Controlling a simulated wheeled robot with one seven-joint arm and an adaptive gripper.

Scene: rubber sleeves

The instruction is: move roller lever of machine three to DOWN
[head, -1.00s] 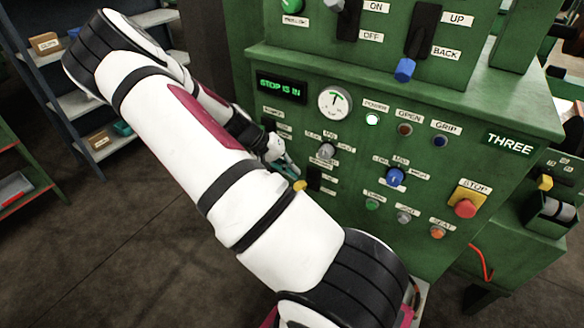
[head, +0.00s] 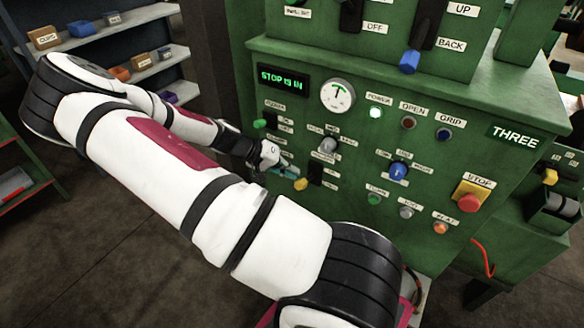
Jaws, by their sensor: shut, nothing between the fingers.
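Machine three (head: 470,105) is the green cabinet, with THREE on a plate at its right. A lever with a yellow tip (head: 301,184) stands low on its front panel, on a black slot plate (head: 316,172). The tip hangs at the lower left of the plate. The small labels around it are too blurred to read, so I cannot confirm it is the roller lever. My gripper (head: 290,171), with teal fingertips, is shut and empty just left of the plate, above the yellow tip. I cannot tell whether it touches the lever.
A green-tipped lever (head: 259,124) is left of my gripper, and a grey knob (head: 328,144) is above right. A blue knob (head: 398,171) and the red stop button (head: 468,203) are farther right. The display (head: 283,79) reads STOP IS IN. Shelves (head: 130,70) stand behind my arm.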

